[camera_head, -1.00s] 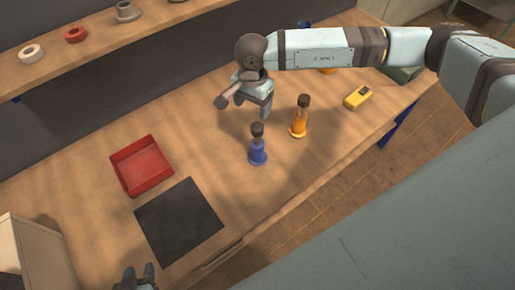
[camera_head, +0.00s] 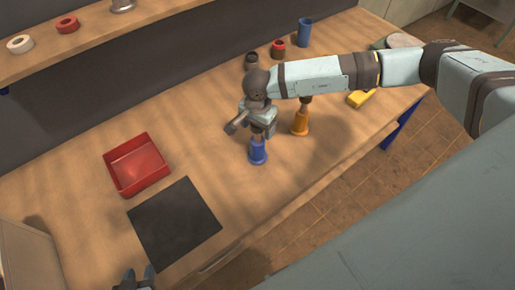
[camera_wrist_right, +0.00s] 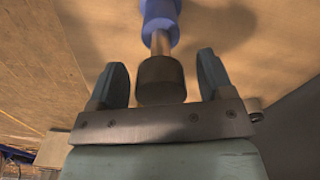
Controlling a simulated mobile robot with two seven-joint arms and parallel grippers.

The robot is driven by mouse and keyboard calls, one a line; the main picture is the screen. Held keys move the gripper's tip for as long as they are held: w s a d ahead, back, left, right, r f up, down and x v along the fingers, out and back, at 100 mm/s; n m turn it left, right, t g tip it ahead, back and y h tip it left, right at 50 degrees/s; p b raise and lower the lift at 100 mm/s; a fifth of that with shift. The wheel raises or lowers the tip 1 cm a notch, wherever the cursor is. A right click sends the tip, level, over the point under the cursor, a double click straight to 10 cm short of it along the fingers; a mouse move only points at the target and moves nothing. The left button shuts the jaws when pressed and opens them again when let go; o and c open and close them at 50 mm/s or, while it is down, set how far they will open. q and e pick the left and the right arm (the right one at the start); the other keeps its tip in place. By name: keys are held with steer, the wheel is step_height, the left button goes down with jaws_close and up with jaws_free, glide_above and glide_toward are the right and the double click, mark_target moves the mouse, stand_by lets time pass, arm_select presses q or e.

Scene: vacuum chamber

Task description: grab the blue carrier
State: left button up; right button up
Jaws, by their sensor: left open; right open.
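The blue carrier (camera_head: 258,153) stands upright on the wooden table in the head view, a blue base with a thin metal neck and a dark cap. My right gripper (camera_head: 264,130) is directly above it and hides its top. In the right wrist view my right gripper (camera_wrist_right: 160,85) is open, with the carrier's dark cap (camera_wrist_right: 160,80) between its two fingers and a gap on each side; the blue body (camera_wrist_right: 160,20) lies beyond. My left gripper (camera_head: 138,276) is open and empty at the bottom edge of the head view, away from the carrier.
An orange carrier (camera_head: 300,122) stands close to the right of the blue one. A red tray (camera_head: 137,187) and a black mat (camera_head: 174,221) lie to the left. A yellow device (camera_head: 361,98), a blue cup (camera_head: 304,32) and a red-topped item (camera_head: 278,49) are farther back. The table's front edge is clear.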

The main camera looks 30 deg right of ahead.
steer(key=shift+f, duration=0.55)
steer(key=shift+r, duration=0.1)
jaws_close()
